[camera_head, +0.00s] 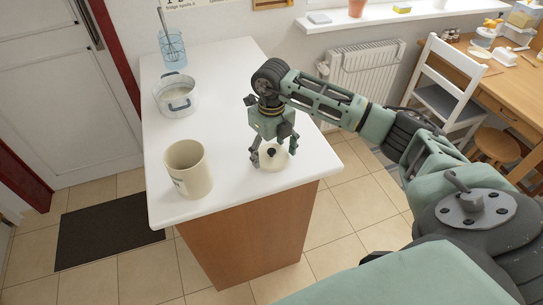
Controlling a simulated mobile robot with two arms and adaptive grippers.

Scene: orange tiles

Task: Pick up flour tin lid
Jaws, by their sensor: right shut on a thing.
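The flour tin lid (269,164), a round cream disc with a dark knob, is at the right edge of the white counter. My right gripper (272,154) reaches down over it, with its fingers around the knob, shut on the lid. I cannot tell whether the lid still touches the counter. The open cream flour tin (188,170) stands upright on the counter, to the left of the lid and apart from it. My left gripper is out of view.
A pot with blue handles (177,97) and a blue glass holding a whisk (173,48) stand further back on the counter (222,90). A white chair (446,90) and a wooden table (505,90) are at the right. A dark mat (108,230) lies on the floor.

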